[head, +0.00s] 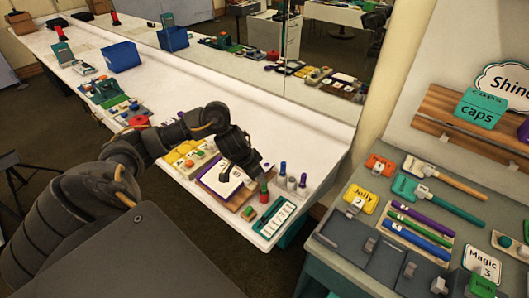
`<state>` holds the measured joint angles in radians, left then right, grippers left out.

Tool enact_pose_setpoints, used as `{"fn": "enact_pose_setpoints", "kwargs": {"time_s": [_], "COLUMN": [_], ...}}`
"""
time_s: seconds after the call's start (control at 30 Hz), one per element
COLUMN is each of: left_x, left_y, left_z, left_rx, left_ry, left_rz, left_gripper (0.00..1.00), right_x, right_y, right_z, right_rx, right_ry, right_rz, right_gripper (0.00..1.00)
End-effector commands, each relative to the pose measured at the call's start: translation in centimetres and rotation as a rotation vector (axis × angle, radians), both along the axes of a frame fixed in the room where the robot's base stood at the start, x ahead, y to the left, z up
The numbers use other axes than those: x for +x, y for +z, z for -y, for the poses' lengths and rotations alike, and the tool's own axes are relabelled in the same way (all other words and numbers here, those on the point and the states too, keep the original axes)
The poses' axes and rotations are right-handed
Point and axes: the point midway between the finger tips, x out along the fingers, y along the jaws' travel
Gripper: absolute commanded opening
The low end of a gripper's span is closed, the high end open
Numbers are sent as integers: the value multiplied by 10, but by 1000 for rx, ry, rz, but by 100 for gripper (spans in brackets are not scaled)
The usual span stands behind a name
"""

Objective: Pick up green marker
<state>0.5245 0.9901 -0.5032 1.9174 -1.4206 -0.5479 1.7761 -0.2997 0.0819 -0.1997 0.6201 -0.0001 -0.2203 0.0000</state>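A thin green marker (421,228) lies slanted in a pale tray on the grey table at the right, between a purple marker (427,219) and a blue marker (416,241). My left gripper (243,176) hangs over the front end of the long white table, well to the left of the green marker. It is beside a small upright green-topped piece with a red base (264,189); I cannot tell whether they touch. Its fingers are dark and small, so their opening is unclear. My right gripper is not in view.
The grey table (326,237) also holds brushes (447,205), a yellow "Jelly" card (360,199) and dark blocks. A mirror backs the white table.

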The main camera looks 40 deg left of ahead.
Motion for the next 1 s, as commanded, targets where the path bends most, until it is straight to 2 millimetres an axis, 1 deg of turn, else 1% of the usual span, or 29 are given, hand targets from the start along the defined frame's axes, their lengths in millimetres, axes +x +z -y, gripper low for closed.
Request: {"fn": "enact_pose_setpoints", "kwargs": {"time_s": [0.03, 0.2, 0.3, 0.47, 0.57, 0.7, 0.8, 1.0], "left_x": [2, 11, 13, 14, 17, 25, 29, 32], "left_y": [-10, -31, -36, -39, -49, -70, -80, -85], "left_z": [2, 4, 5, 5, 6, 8, 9, 9], "left_rx": [-2, -1, 0, 0, -1, -1, 0, 1], "left_ry": [2, 1, -1, 0, 1, 1, 2, 0], "left_rz": [-5, -2, 0, 0, -2, -2, -1, 1], "left_gripper": [45, 45, 45, 45, 45, 45, 45, 45], "right_x": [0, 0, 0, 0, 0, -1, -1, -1], "right_y": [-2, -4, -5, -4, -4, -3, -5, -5], "right_z": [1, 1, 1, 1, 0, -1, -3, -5], "right_rx": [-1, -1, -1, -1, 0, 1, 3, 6], "right_ry": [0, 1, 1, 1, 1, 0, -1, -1], "right_rz": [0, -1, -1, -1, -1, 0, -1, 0], "right_gripper": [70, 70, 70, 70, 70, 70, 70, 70]}}
